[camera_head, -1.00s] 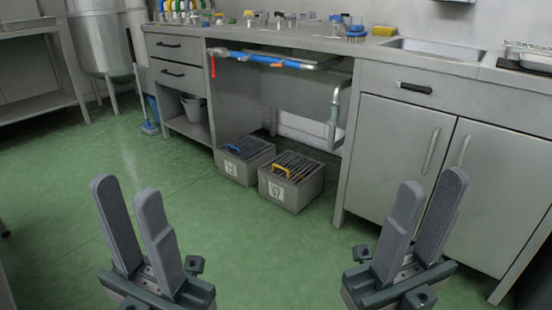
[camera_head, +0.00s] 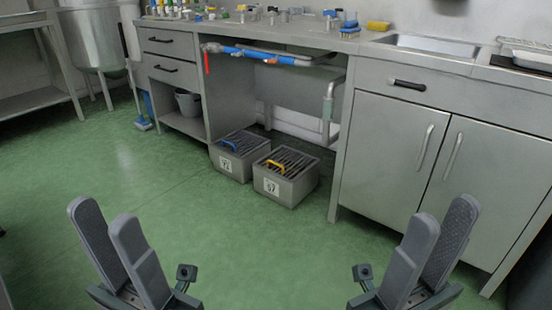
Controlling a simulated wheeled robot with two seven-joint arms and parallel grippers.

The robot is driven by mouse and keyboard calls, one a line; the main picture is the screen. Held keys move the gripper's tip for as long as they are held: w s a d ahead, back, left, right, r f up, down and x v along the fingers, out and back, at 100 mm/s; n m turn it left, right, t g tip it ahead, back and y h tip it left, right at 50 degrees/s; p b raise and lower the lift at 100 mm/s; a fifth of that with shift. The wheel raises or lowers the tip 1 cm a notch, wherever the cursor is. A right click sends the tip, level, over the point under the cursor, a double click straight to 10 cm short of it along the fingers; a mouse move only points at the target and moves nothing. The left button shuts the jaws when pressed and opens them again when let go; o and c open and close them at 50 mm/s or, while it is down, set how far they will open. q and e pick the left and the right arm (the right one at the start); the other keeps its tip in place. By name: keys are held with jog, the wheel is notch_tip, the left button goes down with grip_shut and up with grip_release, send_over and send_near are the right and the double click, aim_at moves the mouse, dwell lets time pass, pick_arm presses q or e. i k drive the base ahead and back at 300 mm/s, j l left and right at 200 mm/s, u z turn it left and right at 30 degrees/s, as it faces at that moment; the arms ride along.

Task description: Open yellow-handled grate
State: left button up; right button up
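Two grey boxes with slatted grates on top stand side by side on the green floor under the counter. The right grate (camera_head: 289,161) has a yellow handle (camera_head: 276,166) at its front left. The left grate (camera_head: 239,142) has a blue handle (camera_head: 228,145). Both grates lie flat on their boxes. My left gripper (camera_head: 104,232) is open and empty at the lower left. My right gripper (camera_head: 437,233) is open and empty at the lower right. Both are well apart from the boxes.
Blue pipes with a red lever (camera_head: 207,62) and an orange lever run under the counter above the boxes. A cabinet (camera_head: 408,160) stands to the right, an open shelf with a grey bucket (camera_head: 190,104) to the left. The green floor (camera_head: 200,225) before the boxes is clear.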

aim_at(268, 161)
jog(key=i+l+z, duration=0.15)
jog(key=i, duration=0.4)
jog(key=i+z, duration=0.15)
jog(key=i, duration=0.45)
jog(key=i+j+z, duration=0.3)
jog(key=i+j, duration=0.6)
